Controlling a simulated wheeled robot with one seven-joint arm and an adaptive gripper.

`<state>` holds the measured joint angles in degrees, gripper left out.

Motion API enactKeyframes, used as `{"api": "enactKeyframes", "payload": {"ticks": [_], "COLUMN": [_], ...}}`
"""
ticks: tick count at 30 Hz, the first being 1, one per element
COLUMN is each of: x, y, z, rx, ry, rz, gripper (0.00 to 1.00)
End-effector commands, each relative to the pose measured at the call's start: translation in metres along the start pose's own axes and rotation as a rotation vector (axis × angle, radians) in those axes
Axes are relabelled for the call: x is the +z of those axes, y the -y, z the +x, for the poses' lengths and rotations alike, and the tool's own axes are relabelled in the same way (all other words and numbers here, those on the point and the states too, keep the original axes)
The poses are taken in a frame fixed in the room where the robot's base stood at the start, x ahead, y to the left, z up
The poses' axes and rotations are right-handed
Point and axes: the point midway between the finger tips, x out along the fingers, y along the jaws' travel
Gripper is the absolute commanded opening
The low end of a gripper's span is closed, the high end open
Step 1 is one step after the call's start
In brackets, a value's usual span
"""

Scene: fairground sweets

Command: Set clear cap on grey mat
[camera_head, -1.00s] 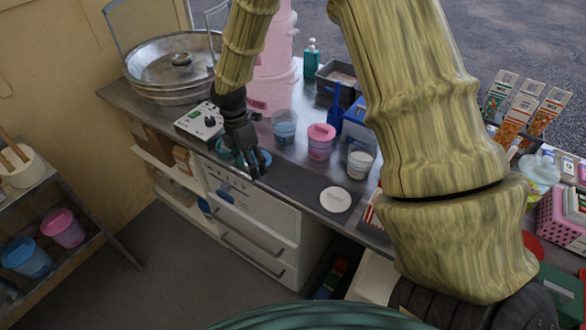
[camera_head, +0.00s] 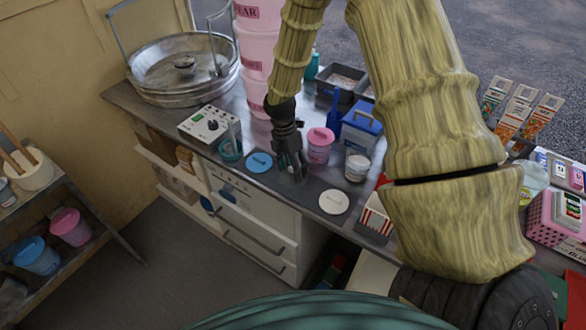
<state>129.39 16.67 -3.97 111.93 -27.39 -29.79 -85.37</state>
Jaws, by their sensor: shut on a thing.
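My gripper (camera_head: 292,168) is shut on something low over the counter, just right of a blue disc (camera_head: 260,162). The held thing is small and mostly hidden by the dark fingers; a pale, see-through patch at the fingertips may be the clear cap, but I cannot tell its outline. The dark grey mat (camera_head: 311,187) lies along the counter's front edge, under and right of my gripper. A white disc (camera_head: 333,202) lies on the mat's right part. I cannot tell whether the held thing touches the mat.
A pink-lidded tub (camera_head: 320,144) and a white tub (camera_head: 357,166) stand right of my gripper. A striped box (camera_head: 376,216) stands at the right. Bare mat shows between the two discs.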

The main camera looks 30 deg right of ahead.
Motion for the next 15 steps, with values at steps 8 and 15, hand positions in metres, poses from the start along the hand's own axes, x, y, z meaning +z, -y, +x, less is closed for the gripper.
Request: {"api": "enactKeyframes", "payload": {"ticks": [8, 15], "x": [-0.001, -0.001], "y": [-0.003, -0.004], "z": [0.016, 0.017], "rx": [-0.001, 0.000], "ry": [0.000, 0.000], "rz": [0.000, 0.000], "gripper": [0.13, 0.13]}}
